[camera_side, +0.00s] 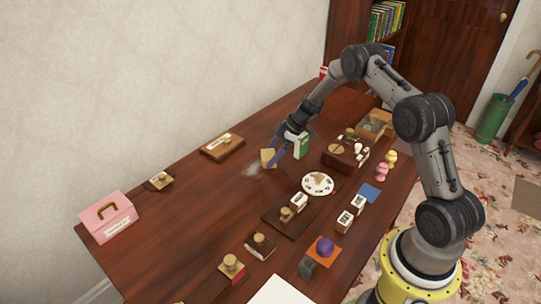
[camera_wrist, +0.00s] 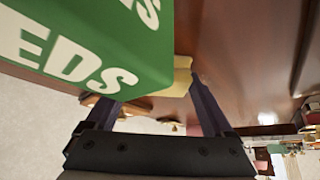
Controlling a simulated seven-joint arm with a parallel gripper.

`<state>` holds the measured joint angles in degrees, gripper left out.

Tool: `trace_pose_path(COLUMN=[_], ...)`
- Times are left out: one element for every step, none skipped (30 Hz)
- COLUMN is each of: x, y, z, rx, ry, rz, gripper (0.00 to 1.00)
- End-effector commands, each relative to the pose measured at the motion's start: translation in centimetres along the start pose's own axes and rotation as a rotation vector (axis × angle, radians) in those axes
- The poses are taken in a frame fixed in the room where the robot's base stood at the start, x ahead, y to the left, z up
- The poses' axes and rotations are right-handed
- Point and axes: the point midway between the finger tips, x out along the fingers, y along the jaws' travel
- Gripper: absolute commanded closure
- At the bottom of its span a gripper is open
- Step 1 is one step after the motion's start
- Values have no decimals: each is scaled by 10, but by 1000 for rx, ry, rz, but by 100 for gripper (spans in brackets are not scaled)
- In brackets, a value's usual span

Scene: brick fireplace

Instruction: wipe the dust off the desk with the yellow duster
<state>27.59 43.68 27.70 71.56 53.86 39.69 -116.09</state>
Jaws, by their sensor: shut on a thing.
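The yellow duster (camera_side: 267,158) is a small yellow block at desk level in the side view. My gripper (camera_side: 277,152) is shut on it; the two dark fingers reach down to it from the upper right. In the wrist view the duster (camera_wrist: 180,82) shows pale yellow between the fingers, partly hidden by a green box. A whitish dust patch (camera_side: 251,170) lies on the brown desk (camera_side: 205,200), just left of and below the duster. Whether the duster touches the desk is hard to tell.
A green and white box (camera_side: 302,146) stands close to the right of my gripper; its lettered side (camera_wrist: 90,45) fills the upper left of the wrist view. The desk's left middle is clear.

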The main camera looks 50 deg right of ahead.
Motion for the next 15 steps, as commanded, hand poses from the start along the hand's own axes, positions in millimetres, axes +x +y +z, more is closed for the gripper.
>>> trace_pose_path(x=[2,3,5,6,7,8,9,10,12,13,14,15,16,17,18], y=[-4,-6,-9,-11,-13,-15,-17,-19,-22,-24,-26,-28,-30,-32,-35], z=[-2,-3,-5,-7,-8,-10,-12,-14,-16,-18,-19,-21,-23,-24,-27], rx=[1,1,2,2,1,1,1,1,1,0,0,0,1,1,1], ry=[-2,-2,-1,-1,-2,-2,-2,-1,-1,-2,-2,-2,-2,-2,-2], rz=[-3,-3,-4,-5,-5,-5,-5,-4,-4,-5,-6,-6,-5,-5,-5], gripper=[58,58,58,58,58,58,58,58,58,58,58,58,58,58,58])
